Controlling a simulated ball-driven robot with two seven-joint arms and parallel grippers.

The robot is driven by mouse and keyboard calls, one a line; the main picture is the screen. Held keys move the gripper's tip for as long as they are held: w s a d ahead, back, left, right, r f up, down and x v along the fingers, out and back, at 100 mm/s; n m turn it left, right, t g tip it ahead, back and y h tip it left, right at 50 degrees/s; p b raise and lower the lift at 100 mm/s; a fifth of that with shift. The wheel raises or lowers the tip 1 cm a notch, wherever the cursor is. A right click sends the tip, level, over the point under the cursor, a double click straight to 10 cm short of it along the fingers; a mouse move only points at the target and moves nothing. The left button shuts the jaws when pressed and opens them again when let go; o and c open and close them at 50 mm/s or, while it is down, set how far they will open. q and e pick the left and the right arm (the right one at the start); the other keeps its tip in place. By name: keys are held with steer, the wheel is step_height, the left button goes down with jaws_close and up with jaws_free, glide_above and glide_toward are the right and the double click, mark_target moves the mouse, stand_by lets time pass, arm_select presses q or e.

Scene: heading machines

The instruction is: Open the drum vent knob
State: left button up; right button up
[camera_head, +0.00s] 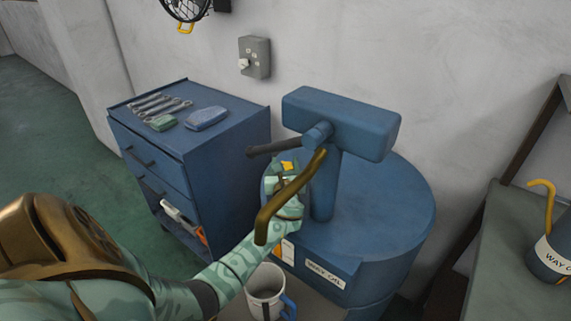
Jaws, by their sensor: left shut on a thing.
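The blue drum (395,205) stands against the wall, with a blue pump (340,120) upright on its lid. My left gripper (286,176) is at the left edge of the drum top, left of the pump column. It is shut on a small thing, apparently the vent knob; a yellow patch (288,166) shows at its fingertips. The fingers and the pump's bent brass handle (290,195), which passes in front of them, hide most of the knob, so how far it is turned cannot be seen. My right gripper is not in view.
A blue drawer cabinet (235,155) with wrenches (160,103) on top stands at left. A dark pump bar (275,147) juts toward it. A white mug (265,287) stands below my left forearm. At right is a bench (500,240) with an oil can (553,255).

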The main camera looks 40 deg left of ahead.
arm_select(q)
steer(key=shift+f+n+g+y, duration=0.1)
steer(key=shift+n+g+y, duration=0.5)
steer(key=shift+g, duration=0.1)
steer(key=shift+s, duration=0.1)
steer(key=o, duration=1)
steer(key=shift+a, duration=0.1)
